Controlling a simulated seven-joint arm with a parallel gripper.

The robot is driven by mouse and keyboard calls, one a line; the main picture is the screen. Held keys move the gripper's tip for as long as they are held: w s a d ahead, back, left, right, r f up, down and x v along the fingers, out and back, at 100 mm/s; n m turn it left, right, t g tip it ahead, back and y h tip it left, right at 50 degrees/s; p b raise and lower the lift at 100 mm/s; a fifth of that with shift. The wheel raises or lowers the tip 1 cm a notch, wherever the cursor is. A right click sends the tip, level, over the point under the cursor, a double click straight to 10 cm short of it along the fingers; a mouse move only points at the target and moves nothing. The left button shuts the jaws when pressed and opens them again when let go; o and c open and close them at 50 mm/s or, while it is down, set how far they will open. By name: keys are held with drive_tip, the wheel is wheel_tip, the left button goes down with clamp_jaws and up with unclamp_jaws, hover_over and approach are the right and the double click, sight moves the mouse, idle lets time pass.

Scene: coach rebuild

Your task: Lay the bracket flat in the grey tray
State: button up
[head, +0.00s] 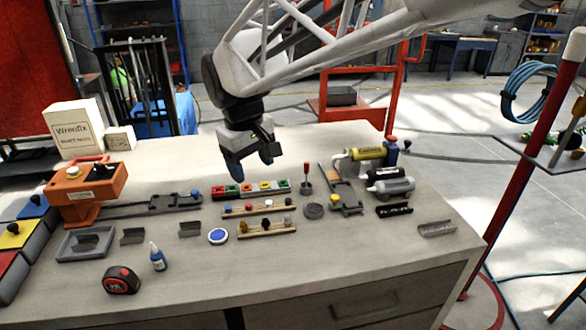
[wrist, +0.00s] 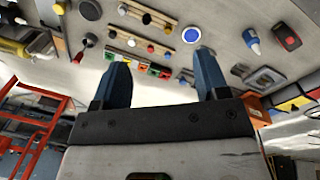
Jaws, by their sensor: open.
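The grey tray (head: 68,247) sits at the front left of the workbench, with a small dark grey angled piece (head: 88,242) inside it; I cannot tell whether that piece lies flat. Two similar grey angle brackets lie on the bench to its right, one bracket close to the tray (head: 132,236) and one bracket further right (head: 189,229). The tray also shows in the wrist view (wrist: 265,80). My gripper (head: 252,170) is open and empty, fingers down, above the back middle of the bench, apart from the tray and the brackets.
An orange device (head: 90,190) stands behind the tray. A tape measure (head: 121,280) and a glue bottle (head: 157,257) stand in front. A row of coloured blocks (head: 250,189) and wooden racks fill the middle. A black bracket-like part (head: 394,209) and a grey channel piece (head: 437,229) lie right.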

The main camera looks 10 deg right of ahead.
drive_tip(key=s+d+f+m+t, duration=0.1)
drive_tip(key=s+d+f+m, duration=0.2)
drive_tip(key=s+d, duration=0.4)
drive_tip(key=s+d+f+m+t, duration=0.1)
drive_tip(key=s+d+f+m, duration=0.2)
drive_tip(key=s+d, duration=0.5)
drive_tip(key=s, duration=0.5)
drive_tip(key=shift+s+f+m+y, duration=0.2)
drive_tip(key=shift+m+y, duration=0.2)
